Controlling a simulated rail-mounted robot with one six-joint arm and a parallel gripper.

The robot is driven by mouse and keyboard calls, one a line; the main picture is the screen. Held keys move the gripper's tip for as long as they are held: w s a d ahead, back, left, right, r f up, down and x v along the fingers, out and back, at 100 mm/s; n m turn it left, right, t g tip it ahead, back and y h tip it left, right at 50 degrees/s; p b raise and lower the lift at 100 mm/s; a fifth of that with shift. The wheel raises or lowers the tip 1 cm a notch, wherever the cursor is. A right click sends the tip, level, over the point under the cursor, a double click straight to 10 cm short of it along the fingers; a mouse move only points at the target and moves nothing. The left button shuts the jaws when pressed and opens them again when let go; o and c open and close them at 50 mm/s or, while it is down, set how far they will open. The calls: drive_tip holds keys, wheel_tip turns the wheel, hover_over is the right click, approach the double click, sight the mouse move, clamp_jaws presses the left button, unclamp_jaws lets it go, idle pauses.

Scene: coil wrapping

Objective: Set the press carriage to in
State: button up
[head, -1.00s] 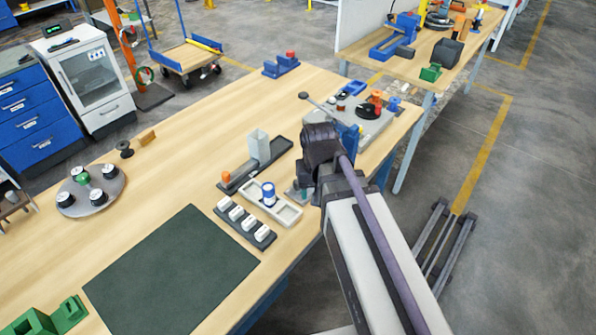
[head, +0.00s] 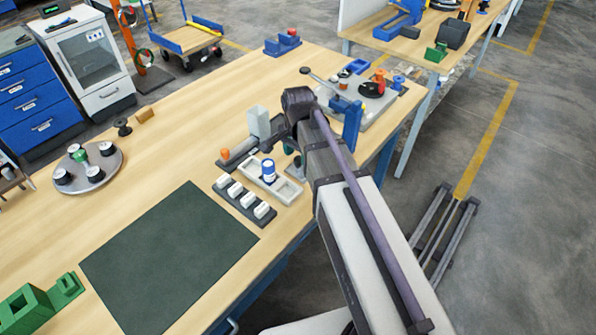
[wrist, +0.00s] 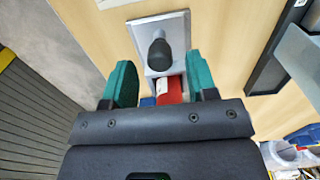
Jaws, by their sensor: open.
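In the head view a dark rail (head: 240,152) carries an upright grey block (head: 259,122) and an orange knob (head: 225,153) at its near left end. This looks like the press, with the knob on its carriage. My gripper (head: 291,148) hangs to the right of the rail, mostly hidden behind my arm. In the wrist view my gripper (wrist: 162,84) is open, its teal fingers apart on either side of a small grey plate with a dark round-topped post (wrist: 159,55). A red piece (wrist: 172,90) shows below the post. Nothing is visibly held.
A white tray (head: 290,191) with a blue-and-white can (head: 268,170) and a dark rack of white blocks (head: 244,203) lie close by. A grey fixture board (head: 382,112) stands beyond. The green mat (head: 165,255) is clear.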

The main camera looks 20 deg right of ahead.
wheel_tip(320, 180, down, 3)
drive_tip(key=shift+r+b, duration=0.15)
drive_tip(key=shift+b, duration=0.45)
drive_tip(key=shift+r, duration=0.15)
clamp_jaws()
